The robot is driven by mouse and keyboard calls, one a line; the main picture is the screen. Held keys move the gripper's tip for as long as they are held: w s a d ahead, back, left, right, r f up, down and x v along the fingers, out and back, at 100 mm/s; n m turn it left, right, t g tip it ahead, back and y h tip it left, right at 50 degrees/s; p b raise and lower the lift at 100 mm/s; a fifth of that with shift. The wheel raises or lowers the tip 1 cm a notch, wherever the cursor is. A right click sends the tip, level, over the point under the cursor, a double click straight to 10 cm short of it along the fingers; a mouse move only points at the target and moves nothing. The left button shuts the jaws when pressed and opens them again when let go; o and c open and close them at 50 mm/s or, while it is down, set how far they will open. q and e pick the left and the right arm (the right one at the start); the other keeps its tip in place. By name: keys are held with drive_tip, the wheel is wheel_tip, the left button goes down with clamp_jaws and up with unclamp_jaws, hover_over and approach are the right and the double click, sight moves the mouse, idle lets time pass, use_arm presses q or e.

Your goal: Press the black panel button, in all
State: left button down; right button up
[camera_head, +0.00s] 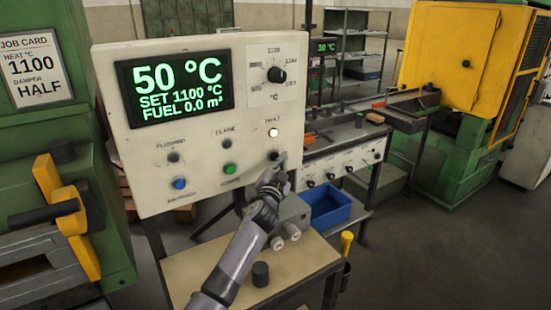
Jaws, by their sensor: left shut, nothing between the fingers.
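A pale control panel (145,120) fills the middle left. Its black button (273,156) is at the lower right, under a lit white lamp (273,132). My left gripper (283,161) is shut and empty, with its fingertips right at the black button's right side. I cannot tell whether they touch it. A green button (229,169) and a blue button (179,184) sit to the left. The panel screen (175,88) reads 50 °C, SET 1100 °C, FUEL 0.0 m³. A black dial (276,74) is at the upper right. My right gripper is out of view.
A bench (205,270) with a dark cylinder (261,272) lies below the panel. A blue bin (328,207) stands right of my gripper. A green furnace body with a job card (36,67) is at left; a yellow and green machine (450,60) stands at back right. Floor at lower right is clear.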

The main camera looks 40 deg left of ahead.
use_arm(q)
drive_tip(key=shift+w+a, duration=0.1)
drive_tip(key=shift+a, duration=0.2)
drive_tip(key=shift+w+a+r, duration=0.1)
drive_tip(key=shift+w+a, duration=0.05)
drive_tip(key=shift+a, duration=0.25)
idle(0.6)
drive_tip(key=shift+d, duration=0.1)
drive_tip(key=shift+s+d, duration=0.3)
drive_tip(key=shift+d, duration=0.35)
drive_tip(key=shift+d, duration=0.15)
drive_tip(key=shift+s+d, duration=0.3)
drive_tip(key=shift+d, duration=0.45)
drive_tip(key=shift+s+d, duration=0.35)
drive_tip(key=shift+d, duration=0.35)
drive_tip(key=shift+s+d, duration=0.3)
drive_tip(key=shift+d, duration=0.45)
